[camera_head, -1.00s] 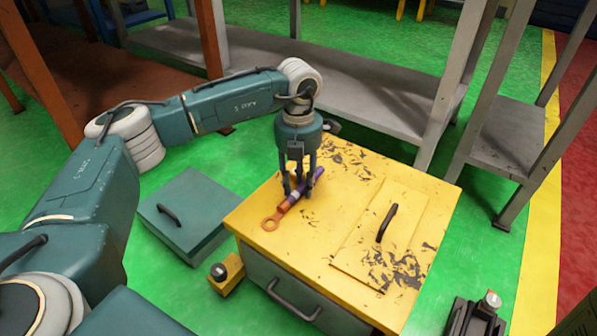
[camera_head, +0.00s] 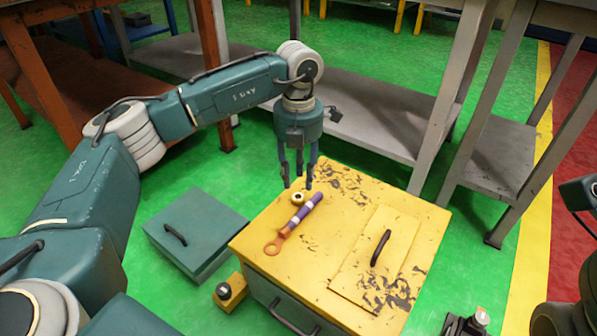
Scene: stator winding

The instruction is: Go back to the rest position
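My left gripper (camera_head: 297,184) hangs with its fingers pointing down above the back left part of the yellow cabinet top (camera_head: 290,258). Its fingers are apart with nothing between them. A purple and orange tool with a ring end (camera_head: 296,219) lies on the cabinet top in front of the gripper, apart from the fingers. A small round cream and dark piece (camera_head: 298,198) sits just below the fingertips. Part of my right arm shows at the right edge, but the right gripper cannot be made out.
A teal box with a handle (camera_head: 195,228) stands on the green floor left of the cabinet. A small yellow block with a black knob (camera_head: 229,292) is in front of it. Grey shelving (camera_head: 385,115) stands close behind the cabinet. A black device (camera_head: 466,323) is at the lower right.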

